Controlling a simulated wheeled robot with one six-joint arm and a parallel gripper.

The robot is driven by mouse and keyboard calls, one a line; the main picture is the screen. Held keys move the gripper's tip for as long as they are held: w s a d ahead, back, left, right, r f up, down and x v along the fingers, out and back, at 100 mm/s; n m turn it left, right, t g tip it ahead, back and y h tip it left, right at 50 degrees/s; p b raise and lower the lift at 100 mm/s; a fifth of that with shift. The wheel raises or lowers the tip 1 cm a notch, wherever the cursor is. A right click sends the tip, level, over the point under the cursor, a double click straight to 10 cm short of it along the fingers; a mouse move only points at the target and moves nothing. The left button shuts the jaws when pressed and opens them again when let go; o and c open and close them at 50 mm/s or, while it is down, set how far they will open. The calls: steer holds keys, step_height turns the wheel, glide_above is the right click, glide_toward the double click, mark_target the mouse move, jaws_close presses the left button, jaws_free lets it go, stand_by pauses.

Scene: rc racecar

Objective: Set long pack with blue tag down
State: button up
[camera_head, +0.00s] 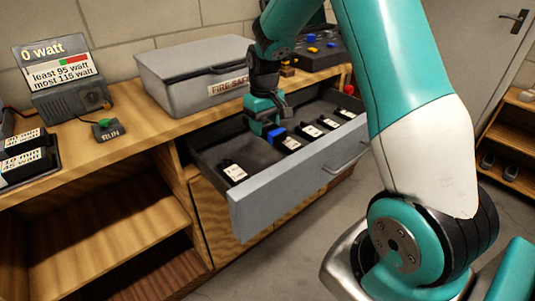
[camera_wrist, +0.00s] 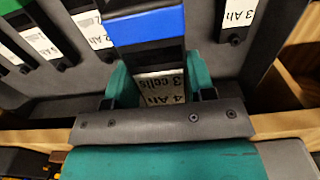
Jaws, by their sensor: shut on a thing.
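My gripper (camera_head: 264,122) reaches down into the open grey drawer (camera_head: 300,180). It is shut on a long black pack with a blue tag (camera_wrist: 147,25). The pack's white label (camera_wrist: 163,88), reading "4 Ah 3 cells", shows between the teal fingers (camera_wrist: 160,88) in the wrist view. The blue tag (camera_head: 276,133) also shows beside the fingers in the head view. The rest of the pack is mostly hidden there. I cannot tell whether its underside touches the drawer floor.
Several black packs with white labels (camera_head: 311,130) stand in the drawer to the right. One pack (camera_head: 234,173) sits alone at the front left. A grey fire-safe box (camera_head: 195,75) stands on the wooden bench behind. A 0 watt display (camera_head: 55,65) is at the left.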

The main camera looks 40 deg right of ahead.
mark_target(265, 163)
step_height(265, 163, down, 11)
steer(key=shift+r+b, duration=0.15)
steer(key=shift+b, duration=0.15)
steer(key=shift+f, duration=0.2)
steer(key=o, duration=1.2)
steer(key=shift+o, duration=0.2)
steer(key=shift+r, duration=0.15)
